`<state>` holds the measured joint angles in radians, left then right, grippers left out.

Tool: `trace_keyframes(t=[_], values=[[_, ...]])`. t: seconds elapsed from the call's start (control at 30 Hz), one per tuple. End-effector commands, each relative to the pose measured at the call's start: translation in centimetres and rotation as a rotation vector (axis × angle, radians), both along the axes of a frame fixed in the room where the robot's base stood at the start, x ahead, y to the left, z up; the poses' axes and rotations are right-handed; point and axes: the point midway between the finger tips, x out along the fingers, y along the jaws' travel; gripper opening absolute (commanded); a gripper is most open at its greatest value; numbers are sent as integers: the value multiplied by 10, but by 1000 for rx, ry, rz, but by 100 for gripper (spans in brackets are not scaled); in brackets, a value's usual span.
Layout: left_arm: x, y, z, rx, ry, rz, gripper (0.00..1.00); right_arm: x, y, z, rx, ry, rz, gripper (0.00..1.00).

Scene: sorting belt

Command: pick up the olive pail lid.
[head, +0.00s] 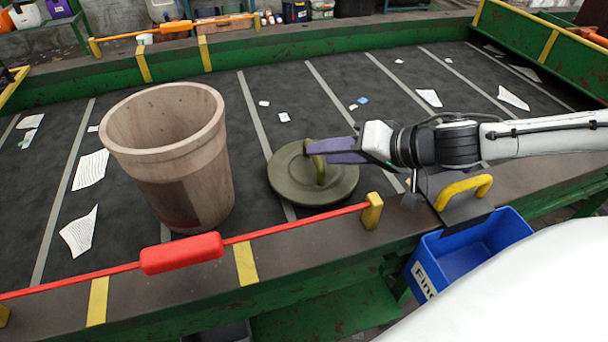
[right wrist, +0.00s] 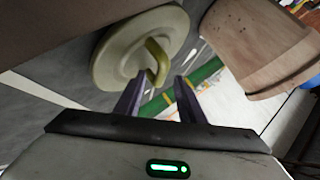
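The olive pail lid (head: 287,183) lies flat on the dark belt, to the right of the pail, with its arched handle (head: 319,173) upright. In the right wrist view the lid (right wrist: 115,60) and its handle (right wrist: 159,62) show just ahead of the fingers. My right gripper (head: 314,151) comes in from the right, its purple fingers at the handle. In the wrist view the gripper (right wrist: 160,78) is open, with the handle's near end between the fingertips and a gap on each side. I cannot tell whether either finger touches it. My left gripper is out of view.
A tall worn pail (head: 185,165) stands open on the belt left of the lid. A red bar (head: 180,253) runs along the near edge. Paper scraps lie scattered. A blue bin (head: 465,250) hangs at the front right, near a yellow handle (head: 463,190).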

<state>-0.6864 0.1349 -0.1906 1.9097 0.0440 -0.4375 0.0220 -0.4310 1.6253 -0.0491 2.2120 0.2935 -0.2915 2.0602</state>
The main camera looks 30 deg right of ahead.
Motion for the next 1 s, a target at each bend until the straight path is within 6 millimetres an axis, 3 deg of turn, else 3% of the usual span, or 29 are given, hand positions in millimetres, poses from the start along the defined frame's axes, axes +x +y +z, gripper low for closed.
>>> trace_keyframes(t=[0.03, 0.1, 0.43, 0.63, 1.0], values=[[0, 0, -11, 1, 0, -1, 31, 1, 1, -9, -2, -1, 0, 36], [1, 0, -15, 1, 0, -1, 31, 2, 2, -10, -1, -1, -4, 36], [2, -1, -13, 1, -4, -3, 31, 2, 2, -8, 1, 0, -9, 36], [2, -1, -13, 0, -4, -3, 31, 2, 2, -8, 1, 0, -9, 2], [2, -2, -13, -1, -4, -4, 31, 3, 1, -8, 0, 0, -10, 0]])
